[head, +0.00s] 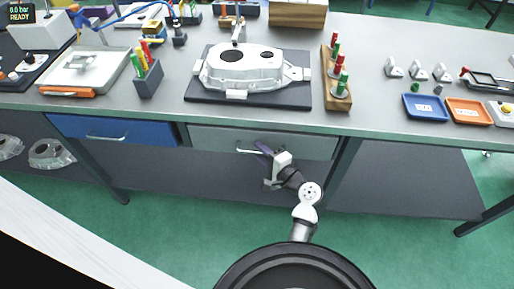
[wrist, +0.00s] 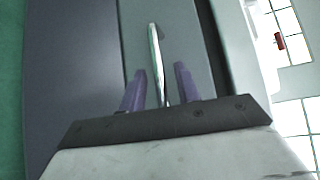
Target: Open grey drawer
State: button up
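The grey drawer (head: 308,144) sits under the bench top, to the right of a blue drawer, and looks closed. Its pale bar handle (head: 246,151) shows at the left of my gripper. My gripper (head: 264,149) is at the drawer front, by the right part of the handle. In the wrist view, the handle (wrist: 155,50) runs between the two purple fingers of my gripper (wrist: 160,69). The fingers are apart, with a gap to the handle on each side. The grey drawer front (wrist: 180,50) lies behind them.
The blue drawer (head: 130,131) is left of the grey one. A lower shelf (head: 210,178) and table legs (head: 342,160) are below. A casting (head: 240,68) on a dark mat (head: 200,92) and a wooden peg block (head: 336,102) stand above. Green floor is open in front.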

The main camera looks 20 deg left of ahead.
jog(key=shift+c, duration=0.2)
grip_shut()
jog(key=shift+s, duration=0.15)
dwell(0.3)
